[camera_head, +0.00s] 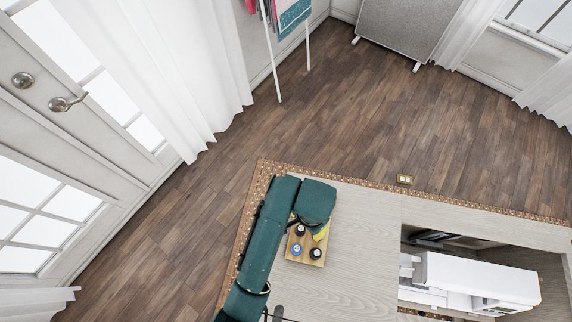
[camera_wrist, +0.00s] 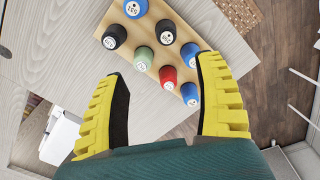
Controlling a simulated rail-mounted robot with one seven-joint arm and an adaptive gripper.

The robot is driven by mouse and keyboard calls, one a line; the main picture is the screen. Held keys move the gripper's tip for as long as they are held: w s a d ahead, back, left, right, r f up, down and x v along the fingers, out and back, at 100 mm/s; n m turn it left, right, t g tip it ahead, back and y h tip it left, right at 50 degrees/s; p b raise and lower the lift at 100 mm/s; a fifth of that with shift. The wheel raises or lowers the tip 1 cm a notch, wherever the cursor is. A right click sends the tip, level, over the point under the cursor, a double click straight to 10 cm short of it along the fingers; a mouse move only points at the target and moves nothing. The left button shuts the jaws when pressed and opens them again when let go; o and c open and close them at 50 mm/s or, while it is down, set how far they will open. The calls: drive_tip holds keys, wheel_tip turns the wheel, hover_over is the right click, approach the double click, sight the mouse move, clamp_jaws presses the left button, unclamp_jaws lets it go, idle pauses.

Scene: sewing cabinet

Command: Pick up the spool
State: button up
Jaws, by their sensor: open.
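Several spools with numbered white tops stand on a wooden board (camera_wrist: 140,36) in the wrist view. Among them are a red spool (camera_wrist: 167,77), a green spool (camera_wrist: 144,59), black spools (camera_wrist: 115,37) (camera_wrist: 165,32) and blue spools (camera_wrist: 135,8) (camera_wrist: 190,94). My gripper (camera_wrist: 161,68) is open, with its yellow fingers wide apart. The red and green spools appear between the fingers in the picture; I see no finger closed on a spool.
The board lies on a pale wood tabletop (camera_head: 360,230). A white sewing machine (camera_head: 470,280) sits in the cabinet opening to the right. A small gold-coloured item (camera_head: 404,179) is beyond the far table edge. The tabletop between board and machine is clear.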

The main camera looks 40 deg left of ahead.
sight(301, 229)
drive_tip(key=shift+n, duration=0.3)
drive_tip(key=f, duration=0.4)
drive_tip(key=f+b, duration=0.1)
drive_tip(key=f, duration=0.4)
drive_tip(key=a+f+b, duration=0.1)
drive_tip(key=f, duration=0.4)
drive_tip(key=shift+a, duration=0.1)
drive_tip(key=c, duration=1)
